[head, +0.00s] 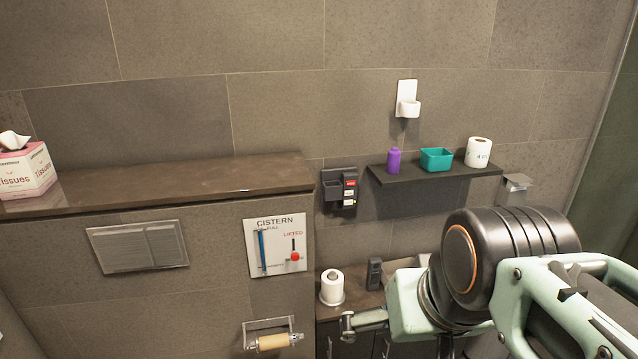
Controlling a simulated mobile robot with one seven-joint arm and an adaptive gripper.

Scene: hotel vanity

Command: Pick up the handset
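A small dark upright object (374,273), which looks like the handset, stands on the low brown counter beside a white paper roll. A black wall unit (332,192) is mounted above it, left of the shelf. A slim black piece with red and white labels (350,188) sits on the unit's right side; I cannot tell whether that is a handset too. My gripper (347,327) is in front of the low counter, below and left of the dark upright object in the picture. Only part of it shows, and its opening is unclear. I see nothing held in it.
A dark wall shelf (436,178) holds a purple bottle (393,160), a teal box (436,159) and a paper roll (479,153). A white roll (332,287) stands left of the dark upright object. A ledge (160,185) and a roll holder (272,341) are at left.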

